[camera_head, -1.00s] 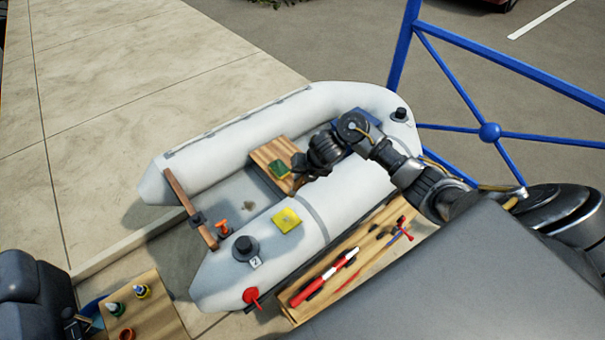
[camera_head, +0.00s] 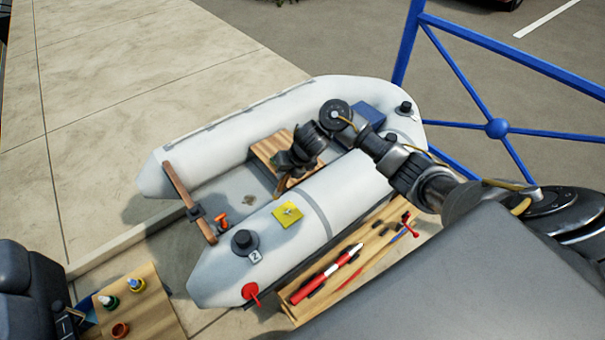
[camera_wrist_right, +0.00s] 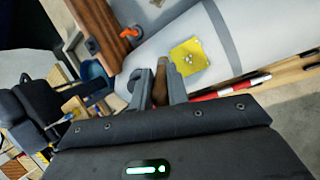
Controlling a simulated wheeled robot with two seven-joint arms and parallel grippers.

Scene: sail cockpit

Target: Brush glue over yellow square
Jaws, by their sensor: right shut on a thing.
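The yellow square (camera_head: 287,215) lies on the near tube of the grey inflatable boat (camera_head: 350,205). It also shows in the right wrist view (camera_wrist_right: 188,58), with pale glossy spots near its middle. My right gripper (camera_head: 283,187) is over the inside of the boat, behind the square. In the right wrist view my right gripper (camera_wrist_right: 160,76) is shut on a brown wooden handle (camera_wrist_right: 160,88). The handle's far end is hard to make out. A dark boxy part at the lower left, seemingly my left gripper (camera_head: 68,325), is partly cut off; its jaws are unclear.
A wooden table (camera_head: 150,310) at the lower left holds small bottles (camera_head: 136,284) and a brown pot (camera_head: 120,330). A wooden tray (camera_head: 345,280) with a red-and-white tool lies beside the boat. A black valve (camera_head: 243,241) and an orange handle (camera_head: 221,220) are near the square.

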